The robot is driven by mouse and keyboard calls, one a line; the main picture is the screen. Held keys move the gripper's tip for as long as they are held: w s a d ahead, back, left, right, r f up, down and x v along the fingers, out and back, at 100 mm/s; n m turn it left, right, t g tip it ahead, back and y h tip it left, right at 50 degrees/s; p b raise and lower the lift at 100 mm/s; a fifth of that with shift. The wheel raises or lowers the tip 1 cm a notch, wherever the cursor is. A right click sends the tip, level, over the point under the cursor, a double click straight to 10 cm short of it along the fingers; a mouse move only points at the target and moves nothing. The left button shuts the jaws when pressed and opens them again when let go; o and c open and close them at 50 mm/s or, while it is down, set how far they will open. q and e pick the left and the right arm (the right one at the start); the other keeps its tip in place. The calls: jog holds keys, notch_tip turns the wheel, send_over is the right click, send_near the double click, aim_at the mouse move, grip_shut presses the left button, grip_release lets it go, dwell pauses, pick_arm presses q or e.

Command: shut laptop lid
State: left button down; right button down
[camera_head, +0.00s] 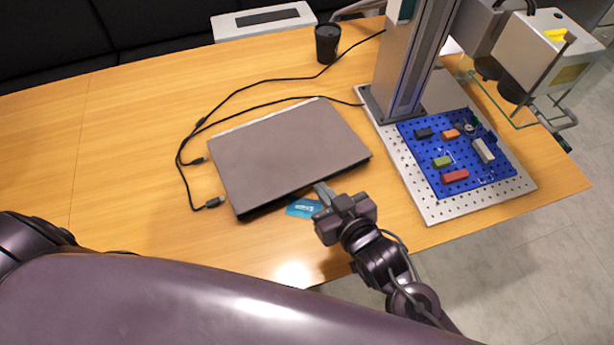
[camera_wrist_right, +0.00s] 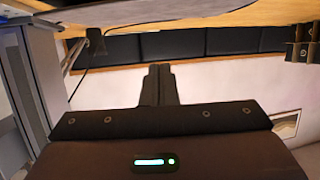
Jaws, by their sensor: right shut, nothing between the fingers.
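The laptop (camera_head: 285,150) lies on the wooden table with its grey-brown lid down over the base. A dark band shows along its front edge; I cannot tell whether the lid is fully closed or a little raised. My right gripper (camera_head: 322,192) is at the laptop's front edge, right of its middle, with its fingers shut and empty. I cannot tell whether the fingertips touch the laptop. In the right wrist view the shut fingers (camera_wrist_right: 159,75) point away from the camera. My left gripper is out of view.
A blue card (camera_head: 303,208) lies beside the right gripper. Black cables (camera_head: 235,92) run left of and behind the laptop. A black cup (camera_head: 327,44) stands at the back. The laser marker's column (camera_head: 405,65) and perforated plate (camera_head: 430,207) stand right. The table's left side is clear.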

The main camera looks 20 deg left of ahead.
send_over(302, 179)
jog(key=s+d, duration=0.3)
notch_tip(302, 179, down, 2)
notch_tip(302, 179, down, 4)
jog(key=shift+w+a+f+p, duration=0.1)
jog(key=shift+f+p, duration=0.15)
jog(key=shift+p, duration=0.45)
jog(key=shift+f, duration=0.1)
notch_tip(302, 179, down, 2)
jog(key=shift+f+b, duration=0.1)
jog(key=shift+b, duration=0.4)
